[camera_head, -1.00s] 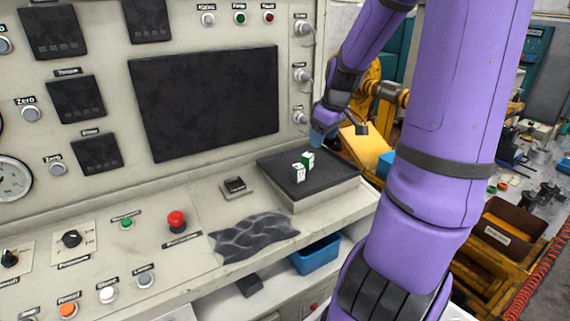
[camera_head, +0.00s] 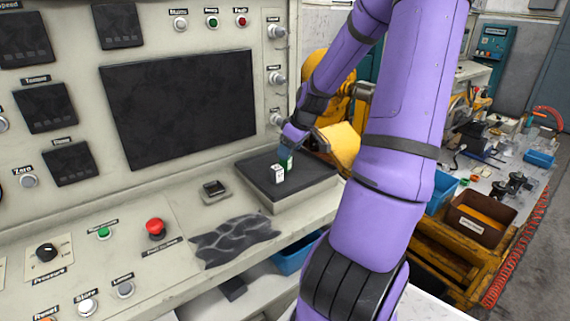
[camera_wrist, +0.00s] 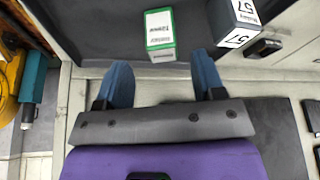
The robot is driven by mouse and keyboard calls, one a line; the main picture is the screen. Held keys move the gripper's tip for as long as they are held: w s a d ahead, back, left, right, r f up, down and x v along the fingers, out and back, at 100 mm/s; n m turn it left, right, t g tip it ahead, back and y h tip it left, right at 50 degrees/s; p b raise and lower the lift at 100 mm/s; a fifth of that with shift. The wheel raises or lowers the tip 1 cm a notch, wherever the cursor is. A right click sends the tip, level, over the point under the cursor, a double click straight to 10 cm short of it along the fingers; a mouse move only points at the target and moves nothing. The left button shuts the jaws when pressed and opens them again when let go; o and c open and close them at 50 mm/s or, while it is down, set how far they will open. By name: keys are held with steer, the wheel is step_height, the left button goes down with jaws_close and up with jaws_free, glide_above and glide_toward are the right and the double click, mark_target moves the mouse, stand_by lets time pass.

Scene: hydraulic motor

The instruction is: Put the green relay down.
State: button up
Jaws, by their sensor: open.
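The green relay (camera_head: 289,162), a small block with a white labelled face, is on the black-topped platform (camera_head: 318,180). It also shows in the wrist view (camera_wrist: 159,34), just beyond my fingertips and roughly centred between them. My gripper (camera_head: 286,149) is right by the relay in the head view and partly covers it. In the wrist view its two blue fingers (camera_wrist: 163,62) are spread apart with nothing clamped between them. A white and grey relay (camera_head: 278,175) marked 57 stands close beside the green one, and it shows at the upper right of the wrist view (camera_wrist: 236,24).
A small black socket (camera_head: 214,189) is on the panel left of the platform. A red stop button (camera_head: 156,228) and a dark wrinkled patch (camera_head: 235,238) are nearer. A blue bin (camera_head: 296,254) is below the panel edge. The platform's right part is clear.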

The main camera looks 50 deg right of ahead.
mark_target(285, 163)
steer(key=shift+a+x, duration=0.1)
steer(key=shift+x, duration=0.95)
steer(key=shift+a+x, duration=0.15)
steer(key=shift+x, duration=0.9)
steer(key=shift+w+f, duration=0.2)
steer(key=shift+f, duration=0.45)
steer(key=c, duration=1.1)
steer(key=shift+r, duration=0.1)
